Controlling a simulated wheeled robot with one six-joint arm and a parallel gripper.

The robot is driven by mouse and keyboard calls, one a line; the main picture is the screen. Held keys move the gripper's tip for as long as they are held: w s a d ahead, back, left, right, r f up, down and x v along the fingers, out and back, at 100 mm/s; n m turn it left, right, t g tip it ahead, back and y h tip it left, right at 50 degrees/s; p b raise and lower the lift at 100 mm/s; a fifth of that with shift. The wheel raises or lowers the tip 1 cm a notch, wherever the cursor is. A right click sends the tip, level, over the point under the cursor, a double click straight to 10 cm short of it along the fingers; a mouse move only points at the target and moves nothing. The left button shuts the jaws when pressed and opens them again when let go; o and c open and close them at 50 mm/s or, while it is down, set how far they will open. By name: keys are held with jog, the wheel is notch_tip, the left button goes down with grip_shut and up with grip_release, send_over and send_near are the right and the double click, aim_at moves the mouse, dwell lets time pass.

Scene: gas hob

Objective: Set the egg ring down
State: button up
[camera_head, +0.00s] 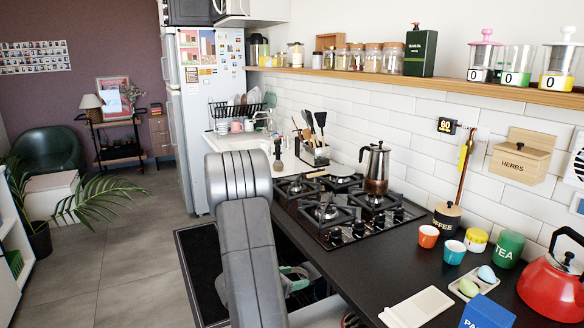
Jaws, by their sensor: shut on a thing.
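My grey arm (248,250) rises from the bottom edge in front of the counter and bends at a rounded joint near the hob. My gripper cannot be made out; the arm may hide it. I cannot make out the egg ring in this view. The black gas hob (348,209) is set in the dark counter right of my arm, with several burners and knobs. A metal moka pot (375,167) stands upright on its right back part. A pale green and white thing (297,279) shows partly beside my arm, below the counter edge; I cannot tell what it is.
A utensil holder (312,152) stands behind the hob. Dark counter near the front is clear.

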notch_tip(320, 180, up, 16)
jog(key=w+n+t+y+p, duration=0.1)
jog(key=n+t+y+p, duration=0.3)
jog(key=p, duration=0.6)
jog(key=shift+w+n+y, duration=0.3)
jog(key=shift+n+y, duration=0.8)
jog(key=shift+n, duration=0.1)
